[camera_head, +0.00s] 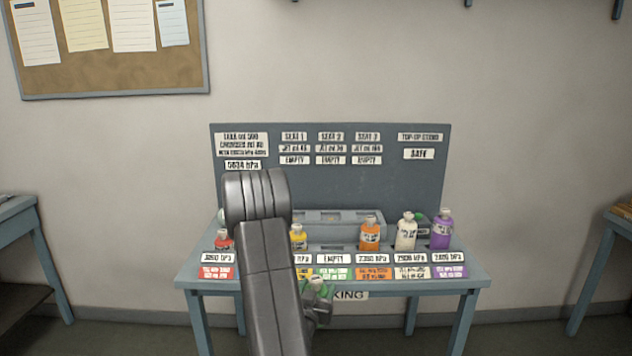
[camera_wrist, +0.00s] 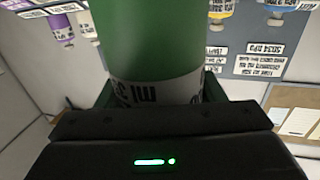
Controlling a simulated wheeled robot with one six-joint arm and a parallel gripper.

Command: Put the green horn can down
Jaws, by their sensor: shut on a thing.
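The green horn can (camera_wrist: 150,40) fills the top middle of the wrist view, with a white printed band around it. My gripper (camera_wrist: 157,92) is shut on it, one finger on each side. In the head view my gripper (camera_head: 319,305) is in front of the table's front edge, partly behind my arm. A small green part of the can (camera_head: 318,287) shows there. The blue table (camera_head: 460,279) has a row of labelled places. The place behind the "EMPTY" label (camera_head: 333,259) shows no bottle.
A red bottle (camera_head: 223,239) and a yellow bottle (camera_head: 298,237) stand left of that place. Orange (camera_head: 370,233), white (camera_head: 405,232) and purple (camera_head: 442,229) bottles stand to the right. A grey rack (camera_head: 340,222) is behind, below the sign panel (camera_head: 300,190). My arm hides part of the table.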

